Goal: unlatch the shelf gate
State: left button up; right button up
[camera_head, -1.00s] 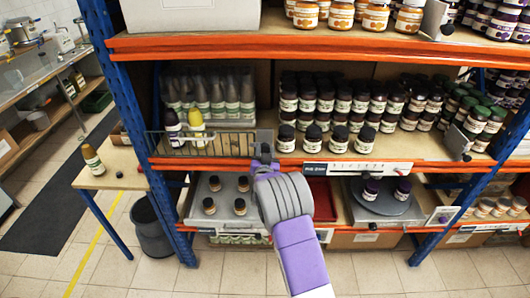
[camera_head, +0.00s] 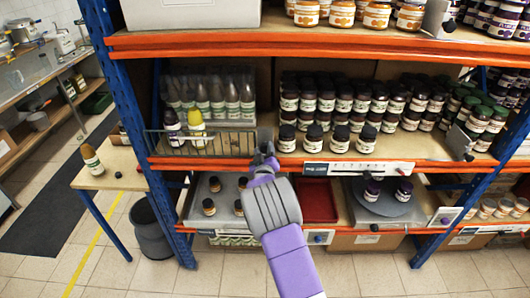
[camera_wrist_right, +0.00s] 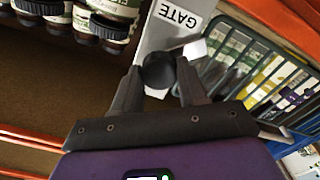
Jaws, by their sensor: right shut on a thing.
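The shelf gate (camera_head: 225,143) is a wire-mesh panel across the left end of the middle shelf, in front of several bottles; it also shows in the wrist view (camera_wrist_right: 300,78). A grey upright plate (camera_wrist_right: 152,36) with a white "GATE" label (camera_wrist_right: 178,17) stands at the gate's right end. A dark round latch knob (camera_wrist_right: 158,71) sits by this plate. My right gripper (camera_head: 266,158) is at the gate's right end. In the wrist view its fingers (camera_wrist_right: 159,82) are shut on the knob, one on each side. In the head view the gripper hides the knob. My left gripper is not in view.
Dark-lidded jars (camera_head: 340,138) stand right of the gate on the same shelf. The orange shelf edge (camera_head: 225,162) runs just below. Several small jars stand on a grey platform (camera_head: 190,212) below. A side table (camera_head: 125,180) with one bottle stands left of the blue post.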

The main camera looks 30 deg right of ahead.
jog(key=n, duration=0.5)
jog(key=shift+a+n, duration=0.1)
jog(key=shift+n, duration=2.1)
jog(key=o, duration=1.1)
jog(key=shift+f, duration=0.1)
jog(key=shift+c, duration=0.2)
jog(key=v, duration=0.7)
jog(key=shift+s, duration=0.3)
jog(key=shift+a, duration=0.1)
